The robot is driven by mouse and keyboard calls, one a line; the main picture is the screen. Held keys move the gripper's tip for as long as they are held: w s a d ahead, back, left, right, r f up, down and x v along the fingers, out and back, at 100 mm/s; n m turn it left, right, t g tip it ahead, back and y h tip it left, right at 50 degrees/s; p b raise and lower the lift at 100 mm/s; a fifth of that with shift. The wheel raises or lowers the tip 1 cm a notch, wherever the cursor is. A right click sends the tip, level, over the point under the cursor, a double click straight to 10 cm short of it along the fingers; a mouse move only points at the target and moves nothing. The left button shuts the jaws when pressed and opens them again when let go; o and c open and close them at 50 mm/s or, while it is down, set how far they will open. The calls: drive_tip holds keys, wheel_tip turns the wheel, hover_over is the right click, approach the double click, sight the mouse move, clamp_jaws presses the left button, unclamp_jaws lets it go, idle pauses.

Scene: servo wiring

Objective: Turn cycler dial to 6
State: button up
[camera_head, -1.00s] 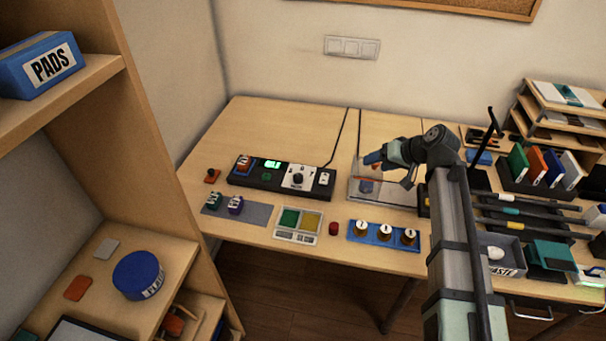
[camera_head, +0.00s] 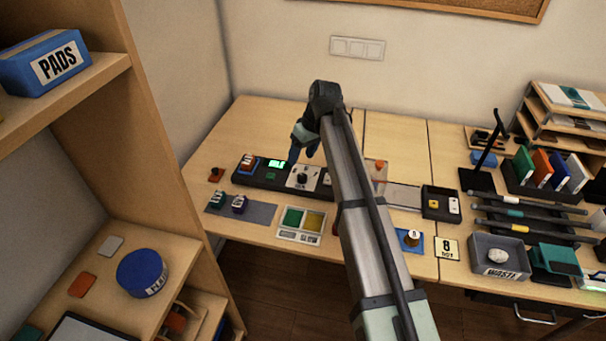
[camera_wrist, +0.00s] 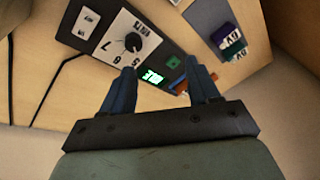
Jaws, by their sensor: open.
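The cycler (camera_head: 258,177) is a long black box on the desk's left part, with a lit green display (camera_head: 277,164). Its dial (camera_head: 302,178) is a black knob on a white numbered plate; the knob also shows in the wrist view (camera_wrist: 133,42). Numbers, including a 6 and a 7, show around the knob; its exact pointer setting is too small to read. My gripper (camera_head: 296,152) is over the back edge of the cycler, near the dial. In the wrist view my gripper (camera_wrist: 160,78) is open with two blue fingers apart, nothing between them, and the knob beyond the left fingertip.
Two small servos (camera_head: 238,203) stand on a grey mat in front of the cycler. A tray with green and yellow pads (camera_head: 302,222) is in front of the dial.

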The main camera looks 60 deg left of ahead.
sight(303, 176)
drive_tip(key=w+a+r+n+t+h, duration=0.1)
drive_tip(key=w+a+n+t+h, duration=0.1)
drive_tip(key=a, duration=0.2)
wheel_tip(303, 176, down, 14)
drive_tip(key=shift+w+d+r, duration=0.15)
idle(0.4)
drive_tip(key=c, duration=1)
